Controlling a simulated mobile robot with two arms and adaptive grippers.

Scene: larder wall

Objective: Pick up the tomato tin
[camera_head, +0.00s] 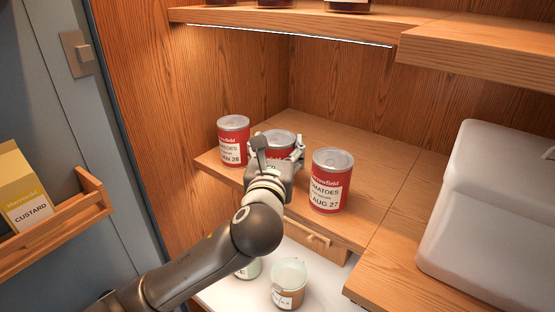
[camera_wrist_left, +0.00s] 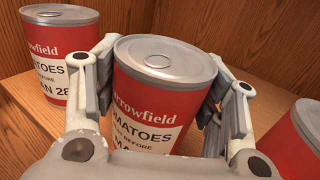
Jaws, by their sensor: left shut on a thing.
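Three red tomato tins with white labels stand on the wooden shelf (camera_head: 375,185). My left gripper (camera_head: 277,150) is shut on the middle tomato tin (camera_head: 279,137), with a finger on each side of it. In the left wrist view this tin (camera_wrist_left: 165,90) is upright between the fingers, its label reading "MA..." at the bottom, the rest hidden. The left tin (camera_head: 233,141), marked JAN 28, and the right tin (camera_head: 329,181), marked AUG 27, stand on either side, apart from it. I cannot tell if the held tin touches the shelf. My right gripper is not in view.
A shelf above (camera_head: 290,22) holds dark-based jars. A white bin (camera_head: 490,215) stands at the right. Below are a jar with a pale lid (camera_head: 289,283) and another container. A custard carton (camera_head: 24,195) sits in a door rack at the left.

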